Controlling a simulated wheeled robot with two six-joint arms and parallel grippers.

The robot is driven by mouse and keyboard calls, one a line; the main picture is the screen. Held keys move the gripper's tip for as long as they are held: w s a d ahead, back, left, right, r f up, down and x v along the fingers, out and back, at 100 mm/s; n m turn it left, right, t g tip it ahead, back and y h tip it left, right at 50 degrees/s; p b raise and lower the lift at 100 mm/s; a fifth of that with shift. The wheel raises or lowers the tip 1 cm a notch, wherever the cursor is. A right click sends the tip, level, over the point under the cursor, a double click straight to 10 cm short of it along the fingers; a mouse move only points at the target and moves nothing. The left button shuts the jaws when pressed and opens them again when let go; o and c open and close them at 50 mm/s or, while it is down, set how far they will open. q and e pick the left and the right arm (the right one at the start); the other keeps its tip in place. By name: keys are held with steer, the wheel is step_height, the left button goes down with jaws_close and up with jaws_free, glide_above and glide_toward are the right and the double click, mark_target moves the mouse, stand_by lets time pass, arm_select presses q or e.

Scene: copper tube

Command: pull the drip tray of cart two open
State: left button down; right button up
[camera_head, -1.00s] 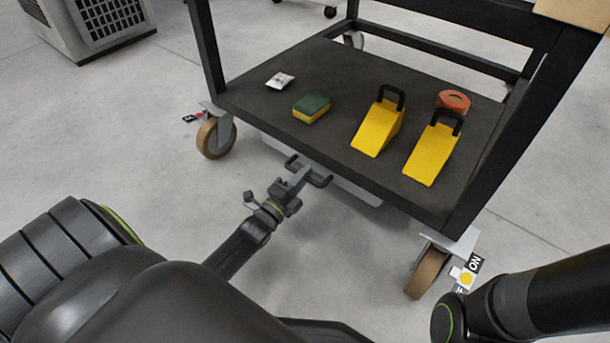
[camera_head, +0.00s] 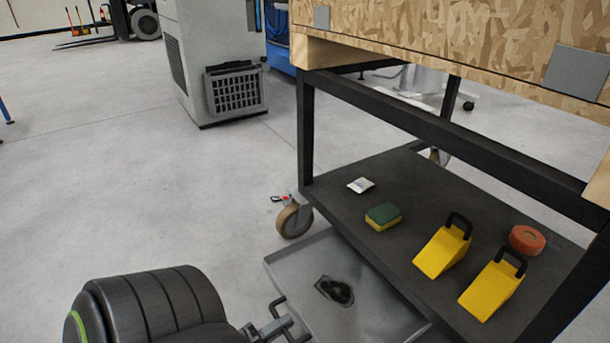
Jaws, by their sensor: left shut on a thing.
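The drip tray (camera_head: 375,308) is a shallow grey metal tray. It sticks out from under the cart's dark lower shelf (camera_head: 408,190), with a dark patch (camera_head: 335,291) on its floor. Its rear part is hidden under the shelf. A dark bar handle (camera_head: 277,307) stands at its front edge. My left gripper (camera_head: 275,328) is at the bottom edge of the view, shut on the handle and partly cut off by the frame. My right gripper is out of view.
On the shelf are a white packet (camera_head: 360,185), a sponge (camera_head: 383,216), two yellow wedges (camera_head: 443,250) and an orange roll (camera_head: 527,239). A caster (camera_head: 294,220) stands left of the tray. A grey cabinet (camera_head: 205,50) is behind. The floor at left is clear.

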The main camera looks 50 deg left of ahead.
arm_select(q)
steer(key=shift+r+v, duration=0.1)
steer(key=shift+v, duration=0.5)
steer(key=shift+r+v, duration=0.15)
steer(key=shift+v, duration=0.5)
steer(key=c, duration=1.6)
jaws_free()
steer(key=shift+o, duration=0.2)
steer(key=v, duration=1.7)
steer(key=shift+s+p, duration=0.2)
steer(key=shift+p, duration=0.25)
steer(key=shift+w+a, duration=0.1)
